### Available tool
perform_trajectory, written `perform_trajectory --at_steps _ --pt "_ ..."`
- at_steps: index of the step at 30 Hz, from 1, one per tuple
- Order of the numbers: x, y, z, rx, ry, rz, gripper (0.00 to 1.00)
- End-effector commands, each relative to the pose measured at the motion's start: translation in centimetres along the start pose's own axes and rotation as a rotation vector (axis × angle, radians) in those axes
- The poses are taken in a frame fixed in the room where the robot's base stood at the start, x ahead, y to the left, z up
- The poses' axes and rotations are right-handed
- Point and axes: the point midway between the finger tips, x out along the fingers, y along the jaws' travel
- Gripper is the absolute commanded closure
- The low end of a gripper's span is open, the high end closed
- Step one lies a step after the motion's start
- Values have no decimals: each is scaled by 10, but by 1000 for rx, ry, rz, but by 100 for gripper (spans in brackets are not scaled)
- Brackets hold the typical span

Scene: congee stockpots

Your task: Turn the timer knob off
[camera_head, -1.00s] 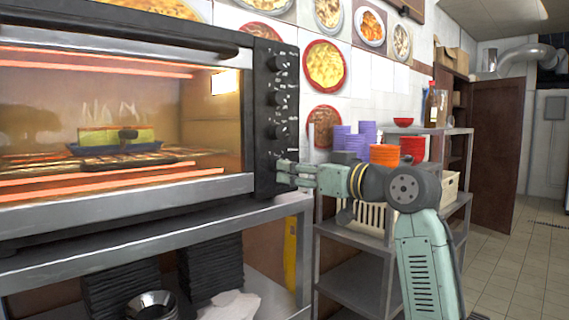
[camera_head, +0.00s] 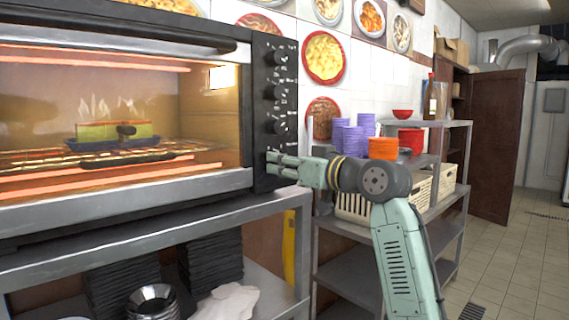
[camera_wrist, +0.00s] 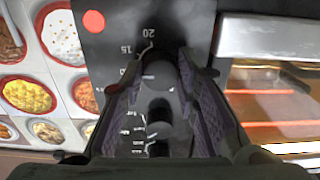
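The toaster oven's black control panel (camera_head: 274,75) carries a column of dark knobs. Three knobs show above my gripper in the head view; the lowest part of the panel is covered by my gripper. In the wrist view a dark knob (camera_wrist: 160,76) with 15 and 20 marks around it, the timer knob, sits between my fingertips. Another knob (camera_wrist: 160,112) shows further down between the fingers. My gripper (camera_head: 272,163) is at the low end of the panel. Its fingers are spread on both sides of the timer knob; I cannot tell whether they touch it.
The oven (camera_head: 120,205) glows, with food on a blue tray (camera_head: 85,147) inside. It stands on a metal table (camera_head: 200,213) with stacked black trays below. A metal shelf (camera_head: 345,270) to the right holds purple and orange stacks and a crate. The tiled floor at right is clear.

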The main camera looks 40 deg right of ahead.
Motion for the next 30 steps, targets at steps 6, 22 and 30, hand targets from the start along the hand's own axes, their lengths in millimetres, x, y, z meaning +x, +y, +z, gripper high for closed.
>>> perform_trajectory --at_steps 6,22,30 --pt "0 0 0 0 0 -1 89" --pt "0 -1 1 -66 0 -3 100" --pt "1 -1 1 -258 -1 -4 100"
